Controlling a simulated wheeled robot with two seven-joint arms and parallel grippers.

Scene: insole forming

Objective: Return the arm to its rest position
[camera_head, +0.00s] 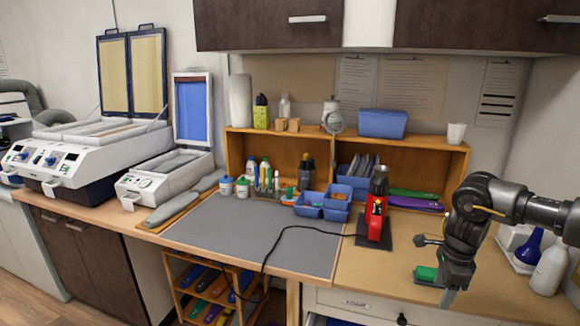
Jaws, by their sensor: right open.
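My right arm comes in from the right edge, and my right gripper (436,264) points down above the right part of the worktop (350,285). It is open, with its fingers apart. A small green block (426,274) shows just beneath and between the fingers; it looks apart from them, though the exact gap is hard to tell. My left arm and left gripper do not show in this view.
A red heat tool (375,220) on a dark base stands left of the gripper, with a black cord across the grey mat (240,238). A white bottle (549,270) stands at right. Shelves (285,150) and cabinets (300,20) stand behind and above.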

